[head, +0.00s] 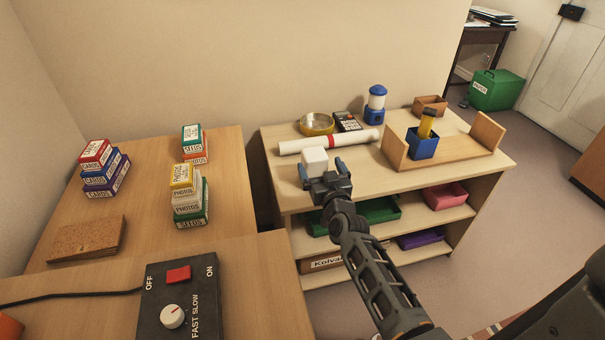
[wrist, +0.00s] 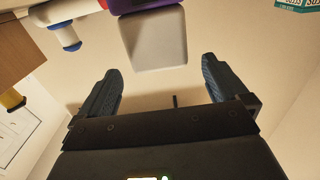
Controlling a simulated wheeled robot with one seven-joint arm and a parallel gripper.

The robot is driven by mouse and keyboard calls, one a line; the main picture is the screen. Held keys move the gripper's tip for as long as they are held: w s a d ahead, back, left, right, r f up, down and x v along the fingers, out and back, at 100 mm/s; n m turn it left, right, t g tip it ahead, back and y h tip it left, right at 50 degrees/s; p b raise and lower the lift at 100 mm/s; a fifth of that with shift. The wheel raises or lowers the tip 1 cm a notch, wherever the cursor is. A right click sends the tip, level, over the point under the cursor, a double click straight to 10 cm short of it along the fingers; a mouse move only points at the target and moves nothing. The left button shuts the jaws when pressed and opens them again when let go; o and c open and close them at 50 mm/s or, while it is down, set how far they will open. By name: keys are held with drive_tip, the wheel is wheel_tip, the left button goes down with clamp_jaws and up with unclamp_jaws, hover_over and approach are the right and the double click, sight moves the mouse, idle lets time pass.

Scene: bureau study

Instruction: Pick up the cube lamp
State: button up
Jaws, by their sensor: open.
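The cube lamp (head: 314,160) is a white cube near the front left of the shelf unit's top. In the wrist view, the lamp (wrist: 153,38) shows as a pale cube with a purple base, and the picture appears upside down. My gripper (head: 321,168) is open, its two blue fingers pointing at the lamp. In the wrist view, the lamp lies just ahead of my gripper (wrist: 161,66), lined up roughly with the gap between the fingers. The fingers do not appear to touch it. In the head view, the gripper hides the lamp's lower part.
A white tube with a red band (head: 328,142) lies just behind the lamp. Farther back are a round tin (head: 317,124), a calculator (head: 347,122) and a blue lantern (head: 376,104). A wooden rack (head: 455,152) with a blue box (head: 423,147) stands right. Stacked card boxes (head: 187,201) stand left.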

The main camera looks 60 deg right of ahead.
sight(314, 153)
drive_tip(key=shift+x, duration=3.15)
drive_tip(key=shift+r, duration=0.15)
drive_tip(key=shift+c, duration=0.4)
drive_tip(key=c, duration=1.5)
